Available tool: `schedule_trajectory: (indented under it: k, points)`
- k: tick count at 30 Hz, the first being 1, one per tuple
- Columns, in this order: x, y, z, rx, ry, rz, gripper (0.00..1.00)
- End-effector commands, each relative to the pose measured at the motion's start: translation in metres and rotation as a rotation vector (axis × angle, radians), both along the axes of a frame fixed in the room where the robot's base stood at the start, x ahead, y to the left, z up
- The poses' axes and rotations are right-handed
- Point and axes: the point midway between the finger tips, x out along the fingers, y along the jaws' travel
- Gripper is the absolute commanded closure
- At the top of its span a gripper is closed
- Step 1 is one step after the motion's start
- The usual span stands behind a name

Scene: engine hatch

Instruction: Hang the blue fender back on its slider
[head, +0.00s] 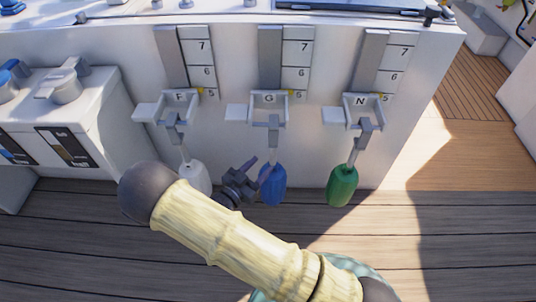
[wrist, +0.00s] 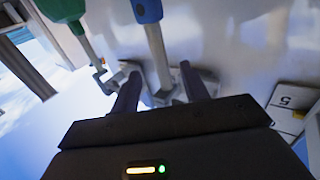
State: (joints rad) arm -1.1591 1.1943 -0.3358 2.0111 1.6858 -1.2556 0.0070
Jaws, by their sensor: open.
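The blue fender (head: 273,186) hangs upright below the slider marked G (head: 268,105) on the white wall, its grey stem reaching up to the slider's hook. My gripper (head: 258,166) is at the top of the fender, coming from the left. In the wrist view, the blue fender (wrist: 147,10) is at the top edge, partly cut off. Its stem runs down between the two open fingers of my gripper (wrist: 160,72), with a gap on each side. The join of stem and hook is too small to judge.
A white fender (head: 194,178) hangs under slider F on the left, close to my arm. A green fender (head: 341,186) hangs under slider N on the right. A white console (head: 70,110) stands at the left. The wooden deck (head: 80,225) below is clear.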

Motion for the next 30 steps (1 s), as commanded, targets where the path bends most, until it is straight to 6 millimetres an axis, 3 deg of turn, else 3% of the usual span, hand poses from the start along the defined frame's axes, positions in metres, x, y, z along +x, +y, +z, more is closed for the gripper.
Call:
schedule_trajectory:
  k: [9,15,30]
  points:
    - [-0.051,0.040,0.003,-0.002,0.001,0.002,0.55]
    - [-0.074,0.058,0.002,-0.001,-0.001,0.001,0.55]
    - [-0.080,0.062,0.000,-0.001,-0.001,0.000,0.55]
